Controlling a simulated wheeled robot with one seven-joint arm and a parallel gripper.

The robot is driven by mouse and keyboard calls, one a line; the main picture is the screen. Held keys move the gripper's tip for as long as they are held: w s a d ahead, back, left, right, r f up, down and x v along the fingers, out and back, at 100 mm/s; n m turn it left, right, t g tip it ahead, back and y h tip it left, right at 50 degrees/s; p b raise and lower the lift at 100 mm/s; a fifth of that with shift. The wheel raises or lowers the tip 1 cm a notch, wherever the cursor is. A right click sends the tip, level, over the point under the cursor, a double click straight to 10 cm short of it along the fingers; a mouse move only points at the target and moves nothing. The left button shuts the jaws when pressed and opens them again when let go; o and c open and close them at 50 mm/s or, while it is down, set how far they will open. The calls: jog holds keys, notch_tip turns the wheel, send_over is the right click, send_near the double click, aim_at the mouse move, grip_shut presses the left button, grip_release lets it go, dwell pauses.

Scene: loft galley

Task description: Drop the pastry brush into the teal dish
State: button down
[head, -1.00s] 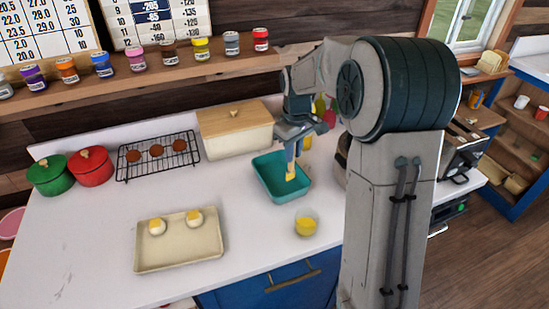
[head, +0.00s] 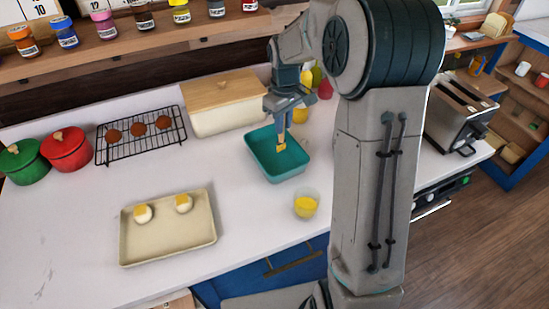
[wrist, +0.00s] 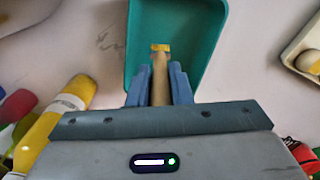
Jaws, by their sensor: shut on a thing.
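My gripper (head: 287,108) is shut on the pastry brush, over the teal dish (head: 262,167). The brush (head: 281,140) hangs down from the fingers, its yellow bristle end lowest, within the dish's outline in the head view. The wrist view shows the brush (wrist: 159,80) between the two blue-grey fingers (wrist: 158,86), with the teal dish (wrist: 134,50) beneath. The dish looks empty. I cannot tell whether the bristles touch its floor.
A glass of yellow liquid (head: 306,204) stands in front of the dish. A lidded cream box (head: 228,117) is behind it, with bottles (head: 322,85) to the right. A tray (head: 165,248) with two pale buns is at the front left; a cooling rack (head: 112,150) is farther back.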

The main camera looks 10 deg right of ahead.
jog(key=shift+f, duration=0.3)
jog(key=c, duration=1.2)
grip_release()
jog(key=shift+c, duration=0.2)
jog(key=shift+r, duration=0.15)
notch_tip(320, 180, up, 14)
jog(key=shift+s+f+b, duration=0.1)
jog(key=shift+f+b, duration=0.1)
jog(key=shift+b, duration=0.5)
jog(key=s+f+m+t, duration=0.1)
jog(key=s+f+m, duration=0.2)
jog(key=s, duration=0.9)
jog(key=s+f+m+t, duration=0.2)
jog(key=s+f+m, duration=0.1)
jog(key=s, duration=1)
jog(key=shift+s+a+f+m, duration=0.2)
jog(key=shift+f+m, duration=0.1)
jog(key=shift+f, duration=0.4)
